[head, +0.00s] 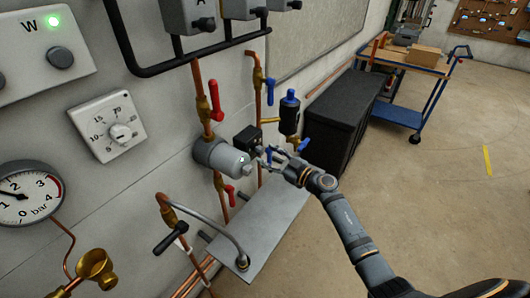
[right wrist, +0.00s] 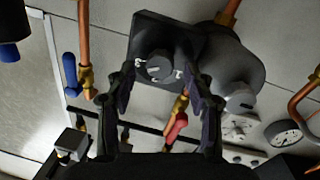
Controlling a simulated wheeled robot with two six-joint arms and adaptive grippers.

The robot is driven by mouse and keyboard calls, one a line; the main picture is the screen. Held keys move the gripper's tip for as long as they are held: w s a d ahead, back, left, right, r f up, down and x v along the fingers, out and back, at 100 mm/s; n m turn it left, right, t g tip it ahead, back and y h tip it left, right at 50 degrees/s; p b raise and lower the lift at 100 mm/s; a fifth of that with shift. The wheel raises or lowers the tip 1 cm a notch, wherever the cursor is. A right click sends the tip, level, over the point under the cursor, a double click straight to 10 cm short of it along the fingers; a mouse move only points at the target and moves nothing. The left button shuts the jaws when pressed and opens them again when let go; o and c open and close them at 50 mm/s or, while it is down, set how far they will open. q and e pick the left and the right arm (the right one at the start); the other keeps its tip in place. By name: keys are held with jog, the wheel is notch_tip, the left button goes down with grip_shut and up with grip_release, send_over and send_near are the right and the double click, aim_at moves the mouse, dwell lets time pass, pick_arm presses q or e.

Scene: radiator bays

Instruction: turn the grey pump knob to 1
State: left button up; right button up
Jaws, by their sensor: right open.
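The grey pump (head: 222,158) is a cylinder on the copper pipe along the wall, with a black box (head: 247,139) beside it. In the right wrist view the black box (right wrist: 182,30) carries a round dark grey knob (right wrist: 158,66) with a light mark on its face and white markings around it, too small to read surely. My right gripper (head: 268,154) is open and empty in front of the box. In the wrist view its fingers (right wrist: 163,90) stand on either side below the knob, apparently without touching it. My left gripper is not in view.
Red-handled valves (head: 215,100) and a blue-handled valve (head: 304,144) sit near the pump. A grey metal shelf (head: 262,228) lies below. A black cabinet (head: 342,120) and blue trolley (head: 405,112) stand beyond. A dial (head: 107,125) and gauge (head: 27,193) are left. Floor at right is clear.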

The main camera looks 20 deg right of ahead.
jog(key=shift+w+a+r, duration=0.15)
jog(key=shift+w+a, duration=0.3)
jog(key=shift+w, duration=0.25)
jog(key=shift+c, duration=0.7)
grip_shut()
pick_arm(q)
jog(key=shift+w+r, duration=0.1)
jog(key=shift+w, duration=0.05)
